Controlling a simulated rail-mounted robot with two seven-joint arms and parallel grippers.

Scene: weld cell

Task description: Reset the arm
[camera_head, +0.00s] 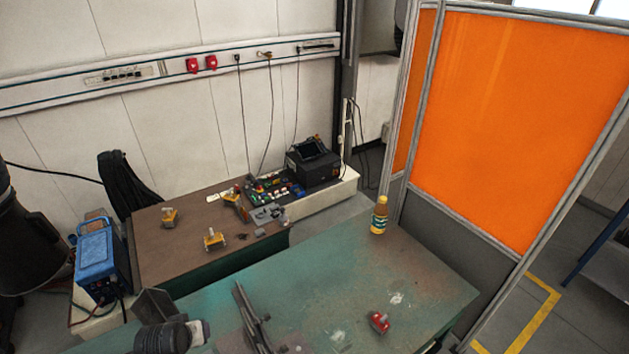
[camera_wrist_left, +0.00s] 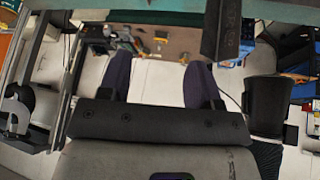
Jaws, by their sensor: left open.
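My left gripper (camera_wrist_left: 159,62) shows in the wrist view with its two dark fingers spread wide apart. Nothing is held between them. Past the fingers are a pale surface and, higher in the picture, the brown tabletop with small parts on it. My right gripper is in neither view.
A green table (camera_head: 330,270) holds a yellow bottle (camera_head: 379,217) and a red part (camera_head: 379,321). A brown table (camera_head: 180,250) bears several yellow clamps. A blue machine (camera_head: 97,255) stands left, an orange screen (camera_head: 520,110) right. The green table's middle is mostly clear.

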